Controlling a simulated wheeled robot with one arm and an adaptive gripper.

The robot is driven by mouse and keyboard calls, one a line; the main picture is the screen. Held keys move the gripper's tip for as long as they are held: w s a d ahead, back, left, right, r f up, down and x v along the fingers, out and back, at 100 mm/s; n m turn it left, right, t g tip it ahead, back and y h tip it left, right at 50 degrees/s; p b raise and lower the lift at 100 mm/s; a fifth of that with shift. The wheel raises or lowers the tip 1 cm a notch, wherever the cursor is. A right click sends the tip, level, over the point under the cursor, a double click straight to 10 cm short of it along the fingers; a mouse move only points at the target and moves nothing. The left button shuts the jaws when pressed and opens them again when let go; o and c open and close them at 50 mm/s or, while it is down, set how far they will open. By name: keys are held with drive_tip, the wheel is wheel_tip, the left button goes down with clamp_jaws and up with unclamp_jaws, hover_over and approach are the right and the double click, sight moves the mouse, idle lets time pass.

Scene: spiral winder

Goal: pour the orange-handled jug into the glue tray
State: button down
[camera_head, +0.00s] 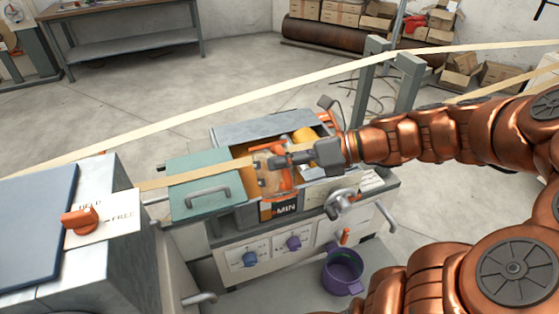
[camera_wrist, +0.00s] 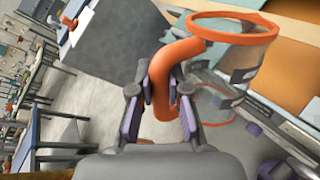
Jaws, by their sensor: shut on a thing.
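My gripper (camera_head: 280,162) is shut on the orange handle (camera_wrist: 166,75) of the clear jug. In the wrist view the jug's orange rim (camera_wrist: 236,16) and see-through wall (camera_wrist: 238,62) show to the right of my fingers; I cannot tell what it holds. In the head view the jug's orange parts (camera_head: 284,178) are over the open glue tray, partly hidden by my gripper, and its exact tilt is unclear. The glue tray (camera_head: 262,130) is a grey box with an amber inside and a dark "MIN" label (camera_head: 286,208) at its front.
A green cover with a handle (camera_head: 205,178) lies left of the tray opening. A tan strip (camera_head: 240,92) runs across behind the tray.

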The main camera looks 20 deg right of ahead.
sight(290, 176)
drive_tip(key=shift+s+f+n+t+y+b, duration=0.25)
drive_tip(key=shift+f+b, duration=0.45)
drive_tip(key=shift+b, duration=0.45)
drive_tip(key=b, duration=0.2)
drive_tip(key=f+n+t+b, duration=0.1)
drive_tip(key=b, duration=0.1)
drive_tip(key=shift+s+d+f+y, duration=0.1)
drive_tip(key=shift+s+f+y, duration=0.05)
drive_tip(key=shift+s+y, duration=0.1)
drive_tip(key=shift+s+n+t+b, duration=0.15)
drive_tip(key=shift+n+t+b, duration=0.1)
drive_tip(key=shift+n+b, duration=0.35)
